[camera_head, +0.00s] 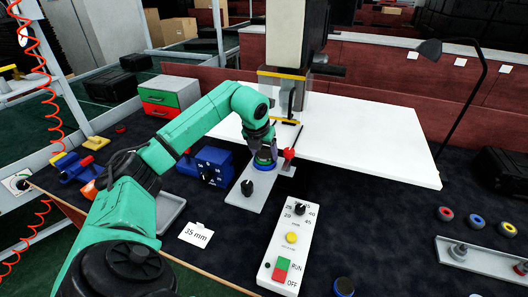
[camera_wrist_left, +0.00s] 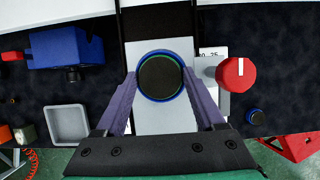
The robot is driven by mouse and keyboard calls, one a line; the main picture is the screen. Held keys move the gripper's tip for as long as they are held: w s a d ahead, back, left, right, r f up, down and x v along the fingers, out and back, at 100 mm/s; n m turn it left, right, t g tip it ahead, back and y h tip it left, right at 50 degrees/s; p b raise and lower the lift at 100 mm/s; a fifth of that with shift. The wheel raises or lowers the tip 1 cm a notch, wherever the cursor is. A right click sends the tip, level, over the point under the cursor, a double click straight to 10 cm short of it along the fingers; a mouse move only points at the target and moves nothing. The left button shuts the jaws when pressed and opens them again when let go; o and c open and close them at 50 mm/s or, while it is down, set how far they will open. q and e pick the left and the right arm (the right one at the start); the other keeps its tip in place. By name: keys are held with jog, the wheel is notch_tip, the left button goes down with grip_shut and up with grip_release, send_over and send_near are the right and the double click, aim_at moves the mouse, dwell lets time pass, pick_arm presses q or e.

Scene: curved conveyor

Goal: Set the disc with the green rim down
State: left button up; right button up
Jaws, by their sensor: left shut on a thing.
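The disc with the green rim (camera_wrist_left: 160,78) is dark on top, with a thin green ring and a blue outer edge around it. My left gripper (camera_wrist_left: 160,84) is shut on it, with one purple finger on each side. In the head view, the left gripper (camera_head: 263,146) points down and the disc (camera_head: 264,164) shows at its fingertips, over the far part of a grey plate (camera_head: 239,196). I cannot tell whether the disc touches what is under it. My right gripper is not in view.
A red knob (camera_head: 289,154) stands close to the right of the gripper, and a black knob (camera_head: 247,187) in front. A blue box (camera_head: 207,166) is to the left. The white control panel (camera_head: 291,246) is nearer. A white table (camera_head: 370,137) lies behind.

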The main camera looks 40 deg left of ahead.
pick_arm(q)
jog(key=o, duration=1.4)
jog(key=shift+o, duration=0.2)
jog(key=b+v, duration=0.1)
jog(key=v, duration=1.1)
jog(key=shift+d, duration=0.15)
